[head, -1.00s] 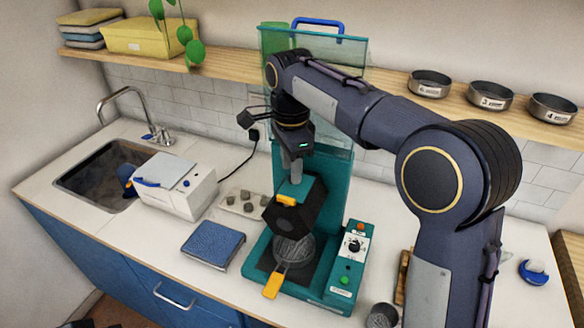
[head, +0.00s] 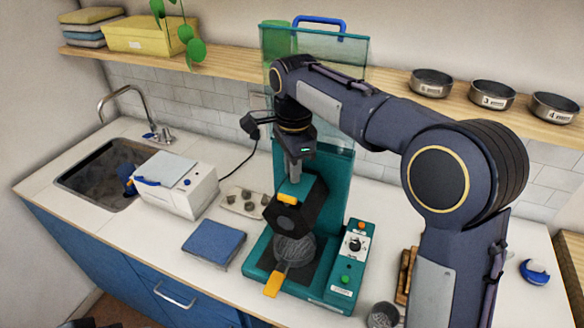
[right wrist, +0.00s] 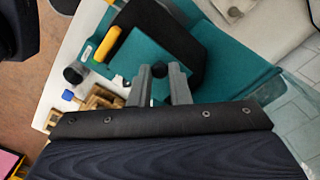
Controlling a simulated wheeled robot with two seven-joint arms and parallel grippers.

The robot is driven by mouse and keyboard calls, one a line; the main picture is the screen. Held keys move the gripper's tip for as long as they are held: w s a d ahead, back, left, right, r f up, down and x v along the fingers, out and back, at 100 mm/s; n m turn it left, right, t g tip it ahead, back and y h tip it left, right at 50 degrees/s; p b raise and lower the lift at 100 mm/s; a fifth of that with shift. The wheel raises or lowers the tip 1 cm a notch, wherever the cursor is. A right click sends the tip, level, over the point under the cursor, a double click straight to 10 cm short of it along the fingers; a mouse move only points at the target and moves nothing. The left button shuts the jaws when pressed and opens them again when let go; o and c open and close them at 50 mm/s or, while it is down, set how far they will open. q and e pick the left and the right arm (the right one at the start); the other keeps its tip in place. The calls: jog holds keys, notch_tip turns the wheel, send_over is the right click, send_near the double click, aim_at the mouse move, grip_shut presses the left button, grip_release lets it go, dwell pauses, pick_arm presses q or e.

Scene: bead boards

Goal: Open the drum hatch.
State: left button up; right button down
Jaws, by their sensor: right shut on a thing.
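The black many-sided drum (head: 299,218) sits in the teal machine (head: 336,190) in the middle of the counter. The teal hatch panel (head: 311,182) is on its upper side, with an orange-yellow piece (head: 286,199) at its front edge; the hatch looks closed. In the right wrist view the hatch (right wrist: 150,55) lies just beyond my fingers. My right gripper (head: 296,172) points down at the hatch's back part. In the right wrist view its fingers (right wrist: 161,80) are shut on a small dark knob (right wrist: 160,71), partly hidden between them. My left gripper is not in view.
The clear green guard (head: 348,75) with a blue handle stands raised behind the arm. A control box (head: 352,262) is right of the drum. A blue pad (head: 213,243) and white box (head: 180,188) are left.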

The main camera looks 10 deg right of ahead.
jog(key=s+d+t+y+b, duration=0.1)
jog(key=t+y+b, duration=0.1)
jog(key=b, duration=0.3)
jog(key=s+d+t+y+b, duration=0.1)
jog(key=d+t+y+b, duration=0.1)
jog(key=y+b, duration=0.2)
jog(key=s+d+t+y+b, duration=0.1)
jog(key=d+t+y+b, duration=0.1)
jog(key=b, duration=0.5)
jog(key=shift+s+r+y, duration=0.1)
jog(key=shift+r+y, duration=0.25)
jog(key=shift+y, duration=0.25)
jog(key=shift+s+d+f+t+y+b, duration=0.5)
jog(key=shift+t+y+b, duration=0.8)
jog(key=shift+b, duration=2.65)
jog(key=shift+s+d+f+t+y+b, duration=0.55)
jog(key=shift+y+b, duration=1.15)
jog(key=shift+b, duration=2.2)
jog(key=shift+s+d+f+t+y+b, duration=0.25)
jog(key=shift+d+t+y+b, duration=0.8)
jog(key=shift+b, duration=2.9)
jog(key=shift+a+t+y, duration=0.3)
jog(key=shift+a+y, duration=0.1)
jog(key=shift+y, duration=0.15)
jog(key=shift+r, duration=0.1)
jog(key=c, duration=1.4)
grip_release()
jog(key=shift+w, duration=0.1)
jog(key=shift+o, duration=0.2)
jog(key=v, duration=0.8)
